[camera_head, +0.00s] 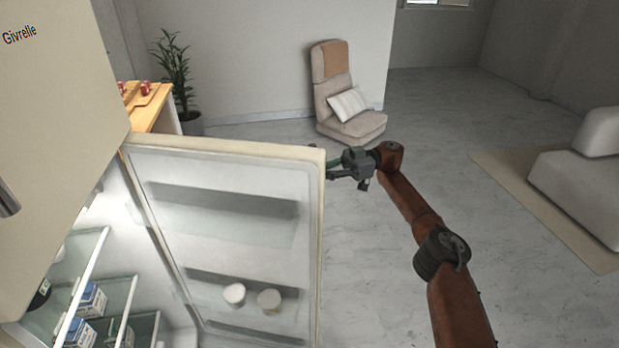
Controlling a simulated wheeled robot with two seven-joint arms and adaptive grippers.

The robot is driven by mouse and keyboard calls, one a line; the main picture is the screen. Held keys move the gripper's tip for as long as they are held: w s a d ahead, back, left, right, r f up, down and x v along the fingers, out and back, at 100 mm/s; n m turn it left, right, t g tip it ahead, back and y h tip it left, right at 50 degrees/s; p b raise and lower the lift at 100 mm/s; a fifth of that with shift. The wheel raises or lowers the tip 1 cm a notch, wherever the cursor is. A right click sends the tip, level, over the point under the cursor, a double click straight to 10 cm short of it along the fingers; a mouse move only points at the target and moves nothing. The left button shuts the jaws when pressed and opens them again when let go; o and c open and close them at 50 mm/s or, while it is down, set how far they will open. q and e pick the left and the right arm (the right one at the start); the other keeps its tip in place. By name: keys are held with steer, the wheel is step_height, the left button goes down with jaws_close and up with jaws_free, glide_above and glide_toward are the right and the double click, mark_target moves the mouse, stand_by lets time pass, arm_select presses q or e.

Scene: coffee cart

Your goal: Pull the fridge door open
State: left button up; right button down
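The cream fridge's lower door (222,170) stands wide open, swung out to the right. Its white inner side with door shelves faces me, and the lit interior (125,230) shows at the left. My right gripper (331,170) is at the door's free upper right edge, on the outer side. Its fingertips are partly hidden by the door edge, and the outer face and any handle there are hidden. I cannot tell whether the fingers are closed on anything. My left gripper is not in view.
Glass shelves (118,290) inside hold several cartons. Two round white items (234,293) sit in the door shelf. The closed upper door (55,120) is above left. A padded chair (345,100), plant (174,70) and sofa (580,180) stand beyond. The floor right of the door is clear.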

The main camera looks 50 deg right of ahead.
steer(key=shift+w, duration=0.1)
stand_by(0.3)
steer(key=c, duration=2.1)
jaws_free()
steer(key=shift+a, duration=0.1)
steer(key=shift+o, duration=1.3)
